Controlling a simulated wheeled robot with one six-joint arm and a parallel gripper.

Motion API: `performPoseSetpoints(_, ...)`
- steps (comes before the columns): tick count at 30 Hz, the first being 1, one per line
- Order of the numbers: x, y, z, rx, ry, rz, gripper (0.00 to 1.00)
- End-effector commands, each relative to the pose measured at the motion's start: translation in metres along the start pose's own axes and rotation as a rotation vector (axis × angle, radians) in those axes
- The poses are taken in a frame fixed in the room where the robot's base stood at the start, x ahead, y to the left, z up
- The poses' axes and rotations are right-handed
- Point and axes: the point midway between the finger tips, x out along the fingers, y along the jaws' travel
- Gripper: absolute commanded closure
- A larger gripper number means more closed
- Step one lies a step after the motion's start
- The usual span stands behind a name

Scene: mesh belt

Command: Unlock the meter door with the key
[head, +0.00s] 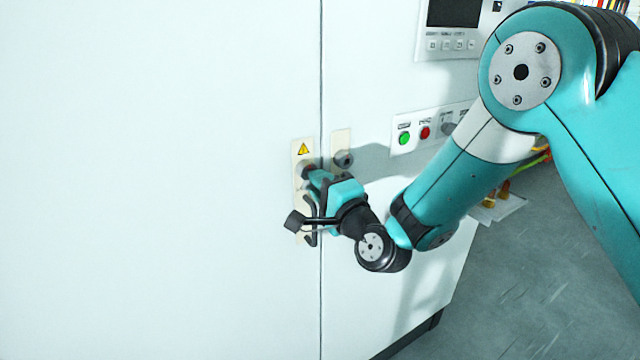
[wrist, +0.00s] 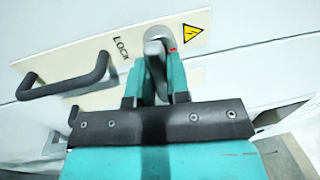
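The meter door (head: 180,180) is the white cabinet panel left of a vertical seam and looks closed. Its cream lock plate (head: 297,152) bears a yellow warning triangle, and the plate also shows in the wrist view (wrist: 90,78) with the word LOCK. My gripper (head: 315,175) is at the lock on this plate. In the wrist view its two teal fingers (wrist: 155,76) stand either side of the grey key (wrist: 155,62) and appear shut on it. The key meets a round lock collar (wrist: 154,36) with a red mark beside it. The key's inserted part is hidden.
A dark door handle (head: 309,237) sits below the lock; it also shows in the wrist view (wrist: 65,80). A panel with green and red buttons (head: 414,136) lies further right.

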Motion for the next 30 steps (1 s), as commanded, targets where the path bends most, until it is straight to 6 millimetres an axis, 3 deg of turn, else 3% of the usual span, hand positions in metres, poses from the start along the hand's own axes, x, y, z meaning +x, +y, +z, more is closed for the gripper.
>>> performPoseSetpoints(16, 0.0001, -0.0011, 0.0000, 0.010, 0.001, 0.000, 1.00)
performPoseSetpoints(30, 0.0003, -0.0020, -0.0011, 0.171, 0.025, 0.002, 1.00)
